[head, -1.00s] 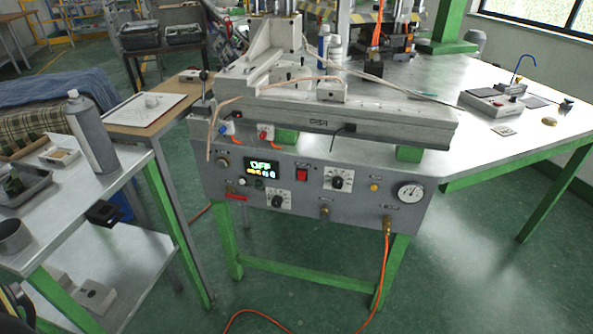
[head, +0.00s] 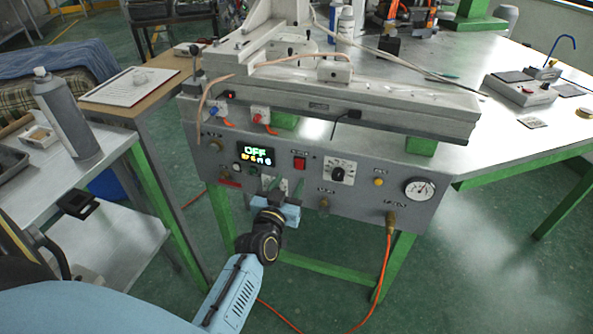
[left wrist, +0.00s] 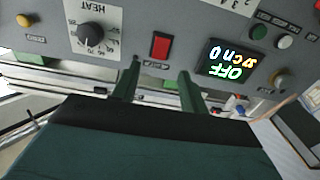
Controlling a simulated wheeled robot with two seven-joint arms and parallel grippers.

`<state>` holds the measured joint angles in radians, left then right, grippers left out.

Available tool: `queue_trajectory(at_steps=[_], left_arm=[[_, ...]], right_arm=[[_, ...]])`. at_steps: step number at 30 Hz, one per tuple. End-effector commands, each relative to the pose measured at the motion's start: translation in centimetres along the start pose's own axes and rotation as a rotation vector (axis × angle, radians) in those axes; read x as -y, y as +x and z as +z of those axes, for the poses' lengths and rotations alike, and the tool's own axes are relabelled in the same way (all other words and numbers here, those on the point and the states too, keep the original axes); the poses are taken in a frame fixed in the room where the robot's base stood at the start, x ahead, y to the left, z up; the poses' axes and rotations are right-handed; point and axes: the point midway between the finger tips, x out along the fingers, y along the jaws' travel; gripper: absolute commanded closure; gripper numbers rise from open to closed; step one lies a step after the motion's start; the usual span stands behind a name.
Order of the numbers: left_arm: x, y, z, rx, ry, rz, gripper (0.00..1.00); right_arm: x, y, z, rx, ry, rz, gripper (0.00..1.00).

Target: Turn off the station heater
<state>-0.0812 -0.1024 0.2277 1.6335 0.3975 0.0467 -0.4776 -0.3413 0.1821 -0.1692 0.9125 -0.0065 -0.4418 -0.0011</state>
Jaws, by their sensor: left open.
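The station's grey front panel (head: 365,205) carries a red rocker switch (head: 299,163), a dial knob (head: 339,175) and a small display (head: 255,154) reading "OFF". In the left wrist view the panel is upside down. There the red switch (left wrist: 160,46) lies between the knob marked HEAT (left wrist: 91,34) and the display (left wrist: 226,61).
A pressure gauge (head: 420,188) and a hose fitting (head: 391,220) with an orange hose are at the panel's right. A metal machine bed (head: 360,110) overhangs the panel. A side table with a spray can (head: 62,115) stands at the left. The floor before the panel is mostly clear.

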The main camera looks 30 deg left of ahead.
Motion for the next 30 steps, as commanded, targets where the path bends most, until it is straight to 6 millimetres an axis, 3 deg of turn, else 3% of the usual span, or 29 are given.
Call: queue_trajectory(at_steps=[3, 9, 23, 30], left_arm=[[0.0, 2.6, 0.1, -0.002, 0.0, 0.001, 0.56], [0.0, 5.3, 0.1, 0.0, 0.0, 0.0, 0.56], [0.0, 6.5, 0.1, 0.002, 0.001, 0.001, 0.56], [0.0, 6.5, 0.1, 0.002, 0.001, 0.001, 0.85]], right_arm=[[-0.1, -0.1, -1.7, -0.013, 0.007, 0.002, 1.0], [-0.3, -0.9, -3.7, -0.025, 0.015, 0.005, 1.0], [-0.3, -1.4, -4.6, -0.03, 0.019, 0.006, 1.0], [-0.4, -1.4, -4.6, -0.03, 0.018, 0.006, 1.0]])
